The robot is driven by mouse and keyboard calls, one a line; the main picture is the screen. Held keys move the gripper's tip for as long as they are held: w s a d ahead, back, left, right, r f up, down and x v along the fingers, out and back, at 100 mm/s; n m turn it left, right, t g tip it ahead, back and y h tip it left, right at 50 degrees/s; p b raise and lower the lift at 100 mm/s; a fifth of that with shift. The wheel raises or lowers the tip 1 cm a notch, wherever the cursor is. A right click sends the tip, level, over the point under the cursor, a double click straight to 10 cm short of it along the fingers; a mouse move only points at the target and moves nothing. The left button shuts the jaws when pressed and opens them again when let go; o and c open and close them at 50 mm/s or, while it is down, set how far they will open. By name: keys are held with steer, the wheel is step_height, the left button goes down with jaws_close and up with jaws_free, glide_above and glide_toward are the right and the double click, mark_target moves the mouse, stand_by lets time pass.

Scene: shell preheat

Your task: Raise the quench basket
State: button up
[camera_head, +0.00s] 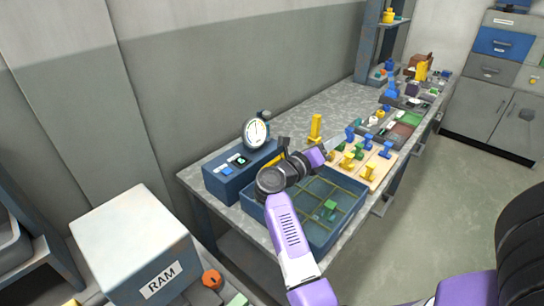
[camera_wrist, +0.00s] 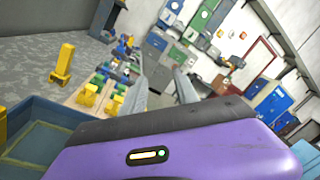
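The quench basket looks like the yellow-edged grid frame (camera_head: 346,196) inside the dark blue open tank (camera_head: 320,247) at the near end of the bench. A green part (camera_head: 329,208) shows within the grid. My gripper (camera_head: 331,143) is above the tank's far side, near the pegged board, and apart from the basket. In the wrist view its two grey fingers (camera_wrist: 162,78) stand apart with nothing between them. The tank's corner and a bit of yellow frame (camera_wrist: 40,142) show at lower left there. My arm hides the left part of the basket.
A blue box (camera_head: 232,176) with a round dial gauge (camera_head: 256,132) stands behind the tank. A wooden board (camera_head: 378,173) with yellow, blue and green pegs is to the right. A yellow post (camera_head: 315,129) stands behind. A RAM box (camera_head: 135,240) is at lower left.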

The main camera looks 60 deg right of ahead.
steer(key=w+d+f+m+y, duration=0.2)
steer(key=w+f+m+y, duration=0.1)
steer(key=m+y, duration=0.15)
steer(key=m+t+y+p, duration=0.1)
steer(key=m+t+y, duration=0.2)
steer(key=t+y, duration=0.45)
glide_toward(274, 161)
steer(key=shift+w+d+g+y, duration=0.7)
steer(key=shift+w+d+g, duration=0.05)
steer(key=shift+g, duration=0.2)
steer(key=shift+f, duration=0.25)
steer(key=b+x, duration=0.5)
steer(key=x, duration=0.2)
steer(key=shift+w+d, duration=0.1)
jaws_close()
